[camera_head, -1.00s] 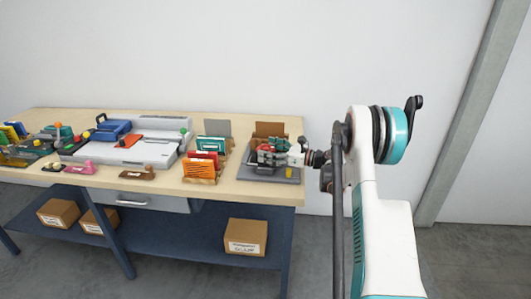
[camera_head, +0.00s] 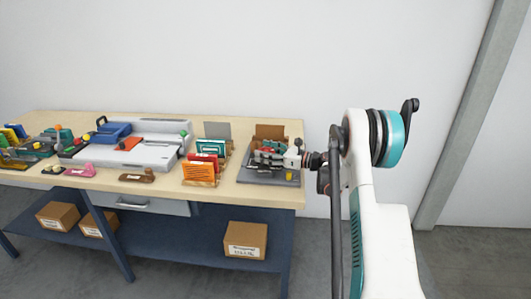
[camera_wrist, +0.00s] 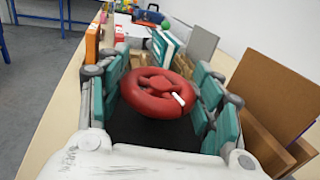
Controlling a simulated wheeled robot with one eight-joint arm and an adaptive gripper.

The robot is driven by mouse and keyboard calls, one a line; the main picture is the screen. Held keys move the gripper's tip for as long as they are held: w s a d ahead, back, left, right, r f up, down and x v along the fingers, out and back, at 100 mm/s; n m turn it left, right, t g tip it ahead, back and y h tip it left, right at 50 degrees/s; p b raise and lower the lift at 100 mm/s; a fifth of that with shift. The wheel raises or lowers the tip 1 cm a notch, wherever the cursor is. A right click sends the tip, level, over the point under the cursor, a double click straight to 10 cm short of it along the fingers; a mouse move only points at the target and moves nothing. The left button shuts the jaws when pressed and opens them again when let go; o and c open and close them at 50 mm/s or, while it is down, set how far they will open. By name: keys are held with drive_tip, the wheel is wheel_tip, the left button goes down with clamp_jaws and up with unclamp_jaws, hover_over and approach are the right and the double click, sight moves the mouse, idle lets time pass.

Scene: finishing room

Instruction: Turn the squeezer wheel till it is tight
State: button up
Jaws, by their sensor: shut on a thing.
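The red squeezer wheel (camera_wrist: 157,92), a spoked ring with a white mark on its lower right rim, lies between my fingers in the wrist view. My gripper (camera_wrist: 160,96) is shut on it, with teal and grey fingers on the left and right sides of the rim. In the head view my gripper (camera_head: 272,153) is over the grey base (camera_head: 262,179) at the table's right end, and hides most of the wheel. The squeezer's lower parts are hidden, so its tightness cannot be told.
A brown upright holder (camera_head: 270,131) stands close behind my gripper. Racks with red and orange folders (camera_head: 200,174) and a teal folder (camera_head: 211,147) are to the left. A white and grey machine (camera_head: 150,153) stands farther left. The wall is behind the table (camera_head: 232,190).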

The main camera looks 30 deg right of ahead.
idle(0.9)
drive_tip(key=o, duration=1.1)
drive_tip(key=v, duration=1.2)
